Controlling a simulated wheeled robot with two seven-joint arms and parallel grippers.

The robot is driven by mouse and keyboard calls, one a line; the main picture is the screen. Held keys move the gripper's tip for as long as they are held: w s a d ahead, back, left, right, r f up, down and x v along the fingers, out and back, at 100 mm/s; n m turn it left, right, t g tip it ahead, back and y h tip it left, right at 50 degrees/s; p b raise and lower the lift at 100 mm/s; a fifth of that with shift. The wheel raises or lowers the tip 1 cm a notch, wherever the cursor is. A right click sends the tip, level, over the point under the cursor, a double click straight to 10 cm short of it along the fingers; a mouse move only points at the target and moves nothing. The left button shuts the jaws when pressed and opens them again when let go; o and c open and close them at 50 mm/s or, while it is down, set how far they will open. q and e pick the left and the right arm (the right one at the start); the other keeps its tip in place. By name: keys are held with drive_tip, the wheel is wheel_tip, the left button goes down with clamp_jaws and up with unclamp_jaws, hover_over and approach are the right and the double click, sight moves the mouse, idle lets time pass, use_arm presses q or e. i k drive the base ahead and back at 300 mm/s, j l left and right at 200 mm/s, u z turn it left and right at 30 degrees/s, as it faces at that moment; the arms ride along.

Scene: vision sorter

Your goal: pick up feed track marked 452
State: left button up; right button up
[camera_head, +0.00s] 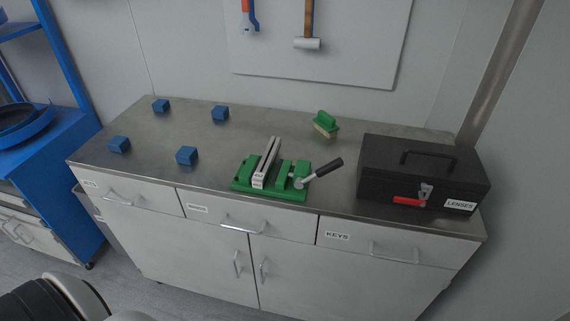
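A long light-grey bar, which looks like the feed track (268,158), rests upright on its edge in the green vise (297,171) at the middle of the bench. A small white label shows at its near end, but the number is too small to read. The vise's black-handled lever points up to the right. Neither of my grippers shows in the head view. Only a black and white rounded part, probably mine, shows at the bottom left, well away from the bench top.
The metal workbench (200,133) carries several blue blocks (187,155) on its left half. A green brush (326,124) lies behind the vise. A black toolbox (420,175) labelled LENSES stands at right. A blue rack (50,150) is beside the bench. Tools hang on the wall board.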

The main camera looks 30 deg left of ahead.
sight(260, 176)
drive_tip(key=j+z, duration=0.2)
drive_tip(key=z, duration=0.55)
drive_tip(key=k+j+z, duration=0.2)
drive_tip(key=j+z, duration=0.15)
drive_tip(key=j, duration=0.15)
drive_tip(key=k+j+z, duration=0.3)
drive_tip(key=j, duration=0.15)
drive_tip(key=k+j+z, duration=0.2)
drive_tip(key=j+z, duration=0.15)
drive_tip(key=j, duration=0.1)
